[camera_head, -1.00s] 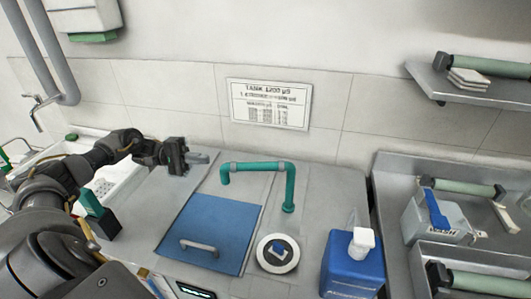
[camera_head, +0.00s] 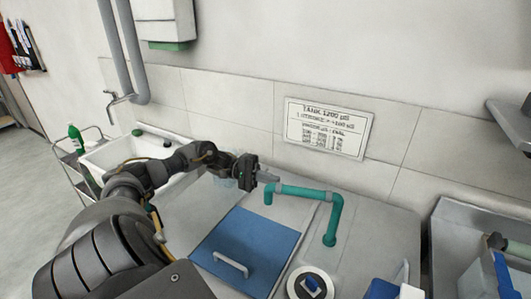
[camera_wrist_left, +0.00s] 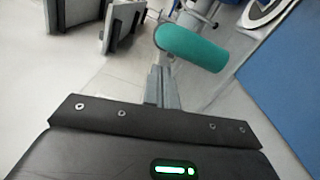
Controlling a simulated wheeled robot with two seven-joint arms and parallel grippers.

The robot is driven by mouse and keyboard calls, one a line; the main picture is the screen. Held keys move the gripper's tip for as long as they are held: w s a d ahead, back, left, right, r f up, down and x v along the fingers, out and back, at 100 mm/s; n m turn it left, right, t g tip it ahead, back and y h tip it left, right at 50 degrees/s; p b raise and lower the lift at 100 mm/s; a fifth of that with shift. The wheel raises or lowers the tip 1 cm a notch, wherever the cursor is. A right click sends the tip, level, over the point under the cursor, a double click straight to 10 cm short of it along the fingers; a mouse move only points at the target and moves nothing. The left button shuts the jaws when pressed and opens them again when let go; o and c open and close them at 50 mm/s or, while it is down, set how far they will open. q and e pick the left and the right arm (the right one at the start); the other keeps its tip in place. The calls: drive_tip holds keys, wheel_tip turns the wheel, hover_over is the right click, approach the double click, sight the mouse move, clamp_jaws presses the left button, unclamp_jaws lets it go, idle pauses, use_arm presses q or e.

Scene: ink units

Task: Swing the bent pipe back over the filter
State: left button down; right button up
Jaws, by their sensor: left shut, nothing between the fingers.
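The teal bent pipe (camera_head: 303,191) rises from the worktop on its right leg. Its horizontal arm reaches left and ends in a short downturned tip above the far edge of a blue lid (camera_head: 243,243). A round white-rimmed fitting (camera_head: 293,291) with a blue piece inside, probably the filter, sits in front of the pipe's base. My left gripper (camera_head: 268,178) is shut and empty, close beside the pipe's free end. In the left wrist view, the shut fingers (camera_wrist_left: 162,88) are just below the teal pipe end (camera_wrist_left: 192,48); contact is unclear. My right gripper is out of view.
The blue lid has a pale handle (camera_head: 231,264). A white sink (camera_head: 110,154) lies behind my left arm. A blue container with a white cap (camera_head: 410,292) stands at the front right. A wall sign (camera_head: 326,128) hangs behind the pipe.

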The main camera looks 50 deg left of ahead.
use_arm(q)
drive_tip(key=p+x, duration=0.1)
drive_tip(key=x, duration=0.4)
drive_tip(key=shift+w+d+p, duration=0.1)
drive_tip(key=shift+d+p, duration=0.15)
drive_tip(key=shift+p, duration=0.05)
